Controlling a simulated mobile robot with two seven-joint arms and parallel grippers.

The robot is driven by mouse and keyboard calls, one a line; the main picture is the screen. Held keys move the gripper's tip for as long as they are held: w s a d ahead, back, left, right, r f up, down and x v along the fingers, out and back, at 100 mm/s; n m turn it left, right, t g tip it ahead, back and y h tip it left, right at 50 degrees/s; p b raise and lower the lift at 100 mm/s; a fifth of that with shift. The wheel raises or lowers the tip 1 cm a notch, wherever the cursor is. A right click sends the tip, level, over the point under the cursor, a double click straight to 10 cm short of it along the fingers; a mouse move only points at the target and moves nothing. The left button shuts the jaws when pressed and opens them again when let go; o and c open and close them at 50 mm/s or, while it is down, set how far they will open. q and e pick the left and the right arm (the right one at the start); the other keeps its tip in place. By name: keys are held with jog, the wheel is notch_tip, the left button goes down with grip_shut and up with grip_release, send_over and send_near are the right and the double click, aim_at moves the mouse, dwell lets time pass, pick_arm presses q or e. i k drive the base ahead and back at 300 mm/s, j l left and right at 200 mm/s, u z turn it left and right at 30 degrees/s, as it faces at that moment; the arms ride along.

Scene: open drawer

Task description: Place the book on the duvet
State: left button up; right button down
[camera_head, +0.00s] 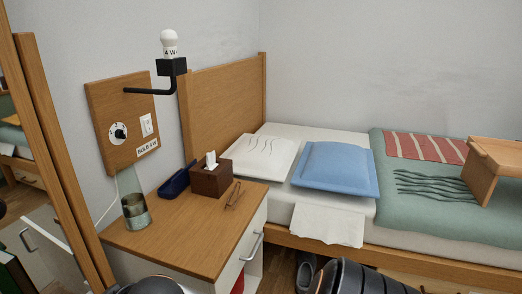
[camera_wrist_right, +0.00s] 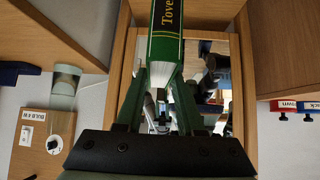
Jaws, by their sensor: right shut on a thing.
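The green book (camera_wrist_right: 165,45), with yellow lettering on its cover or spine, is at the top centre of the right wrist view. My right gripper (camera_wrist_right: 158,88) is shut on it, with a finger on each side. The upper part of the book is cut off by the frame edge. The green duvet (camera_head: 425,218) covers the right part of the bed in the head view, apart from the book. The book itself is not clearly in the head view. My left gripper is in neither view.
The wooden nightstand (camera_head: 175,240) holds a glass (camera_head: 135,210), a tissue box (camera_head: 211,179), a blue case (camera_head: 175,183) and glasses (camera_head: 234,195). A blue pillow (camera_head: 337,167) lies beside the duvet. A wooden bed tray (camera_head: 492,160) stands on the duvet. A wood-framed mirror is at left.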

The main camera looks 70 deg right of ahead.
aim_at(438, 186)
jog(key=k+l, duration=0.85)
jog(key=k+l+z, duration=0.15)
jog(key=k+l, duration=0.25)
jog(key=z, duration=1)
jog(key=l, duration=0.05)
